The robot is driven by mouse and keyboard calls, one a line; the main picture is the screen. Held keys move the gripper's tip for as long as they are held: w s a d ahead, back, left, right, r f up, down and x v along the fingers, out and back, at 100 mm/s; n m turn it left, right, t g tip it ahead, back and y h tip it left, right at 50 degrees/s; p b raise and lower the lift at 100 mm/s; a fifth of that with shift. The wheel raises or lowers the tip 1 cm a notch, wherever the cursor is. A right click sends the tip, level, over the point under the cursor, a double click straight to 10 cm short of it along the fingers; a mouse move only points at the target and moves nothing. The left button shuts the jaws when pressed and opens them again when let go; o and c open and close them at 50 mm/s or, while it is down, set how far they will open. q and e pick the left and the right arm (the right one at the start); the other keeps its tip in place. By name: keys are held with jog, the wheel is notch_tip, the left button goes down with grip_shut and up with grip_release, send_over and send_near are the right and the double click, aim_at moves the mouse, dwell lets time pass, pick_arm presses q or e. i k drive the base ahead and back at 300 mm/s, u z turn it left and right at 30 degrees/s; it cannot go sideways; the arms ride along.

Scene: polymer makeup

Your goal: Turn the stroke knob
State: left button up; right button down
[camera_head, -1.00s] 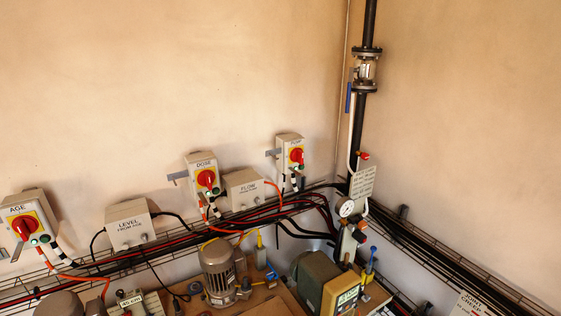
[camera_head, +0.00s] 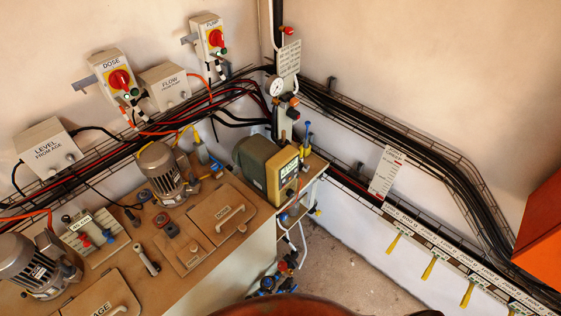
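A dark green and yellow pump unit (camera_head: 262,165) stands at the right end of the wooden bench top (camera_head: 215,255). Its yellow front face (camera_head: 289,175) has a display panel and small dark details below it. I cannot tell which part, if any, is the stroke knob; no label for it is readable. Red rotary switches on yellow plates sit on the DOSE box (camera_head: 109,75) and the PUMP box (camera_head: 208,36) on the wall. Neither of my grippers is in view.
Two grey motors (camera_head: 166,172) (camera_head: 36,265) stand on the bench, with lidded hatches such as the DOSE hatch (camera_head: 223,211). A gauge (camera_head: 276,86) and pipework rise behind the pump. Open floor (camera_head: 350,275) lies right of the bench. An orange box (camera_head: 543,235) is at far right.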

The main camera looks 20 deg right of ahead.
aim_at(290, 193)
jog(key=u, duration=1.35)
jog(key=k, duration=1.25)
jog(key=z, duration=1.3)
jog(key=i, duration=0.5)
jog(key=z, duration=0.1)
